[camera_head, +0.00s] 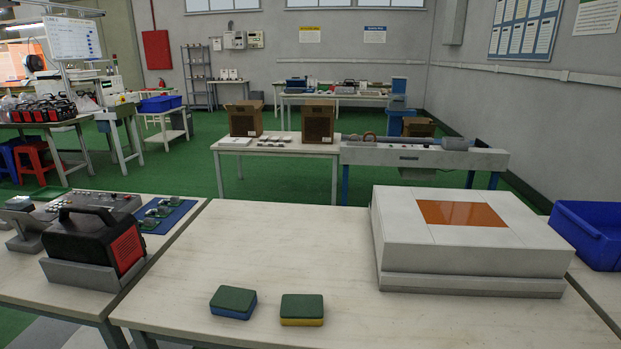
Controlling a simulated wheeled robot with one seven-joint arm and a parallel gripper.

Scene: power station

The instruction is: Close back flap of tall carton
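No carton on the near table is clearly a tall one. Two brown cartons, a left one (245,118) and a right one (319,122), stand upright side by side on a table further back. They are too small in view to tell how their flaps lie. A wide, low white box (430,248) sits at the right of the near table. Its top has pale panels around an orange rectangle (462,214). My gripper is not in view.
Two green-topped blocks, one blue-based (233,302) and one yellow-based (302,309), lie at the near table's front (285,255). A black and red power station (95,240) is at left. A blue bin (590,235) is at right. The near table's middle is clear.

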